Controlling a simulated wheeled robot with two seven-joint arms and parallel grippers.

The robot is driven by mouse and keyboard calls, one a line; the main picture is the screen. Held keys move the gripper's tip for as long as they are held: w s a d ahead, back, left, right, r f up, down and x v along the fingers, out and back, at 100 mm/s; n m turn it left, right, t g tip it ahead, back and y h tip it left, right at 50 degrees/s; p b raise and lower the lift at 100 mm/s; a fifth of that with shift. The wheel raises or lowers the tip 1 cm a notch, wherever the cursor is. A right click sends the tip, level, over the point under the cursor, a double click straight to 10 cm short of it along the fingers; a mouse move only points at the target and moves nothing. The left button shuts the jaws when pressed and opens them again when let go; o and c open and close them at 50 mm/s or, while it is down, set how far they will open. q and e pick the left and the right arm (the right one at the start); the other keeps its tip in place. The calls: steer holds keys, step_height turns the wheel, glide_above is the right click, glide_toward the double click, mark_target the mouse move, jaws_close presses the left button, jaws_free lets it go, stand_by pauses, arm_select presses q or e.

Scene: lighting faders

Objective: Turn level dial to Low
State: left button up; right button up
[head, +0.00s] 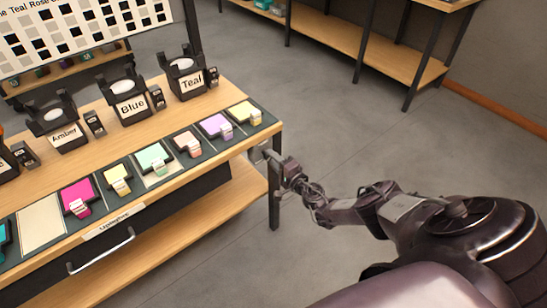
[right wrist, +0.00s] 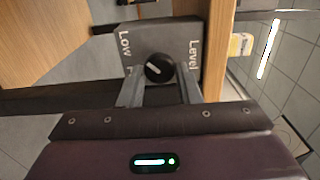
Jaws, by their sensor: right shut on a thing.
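The level dial (right wrist: 159,68) is a round black knob with a short white mark, set on a grey plate (right wrist: 165,40). In the right wrist view the plate reads "Low" at its left and "Level" at its right. Another label below "Low" is mostly hidden by a finger. The white mark sits left of the knob's centre, slanting; I cannot tell exactly which label it points to. My right gripper (right wrist: 160,90) is shut on the dial, one finger on each side. In the head view my right gripper (head: 272,158) is at the table's right end. My left gripper is not in view.
The wooden table (head: 215,103) carries holders labelled Amber (head: 65,136), Blue (head: 131,106) and Teal (head: 191,82), and a row of coloured cards. A drawer handle (head: 100,252) sticks out in front. A wooden shelf unit (head: 345,38) stands behind; the grey floor between is clear.

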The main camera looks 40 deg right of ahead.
steer(key=shift+d, duration=0.1)
stand_by(0.3)
steer(key=o, duration=1)
steer(key=shift+c, duration=0.2)
steer(key=shift+s, duration=0.1)
steer(key=s+p, duration=0.3)
steer(key=s, duration=0.4)
steer(key=shift+s+d, duration=0.3)
steer(key=shift+s, duration=0.05)
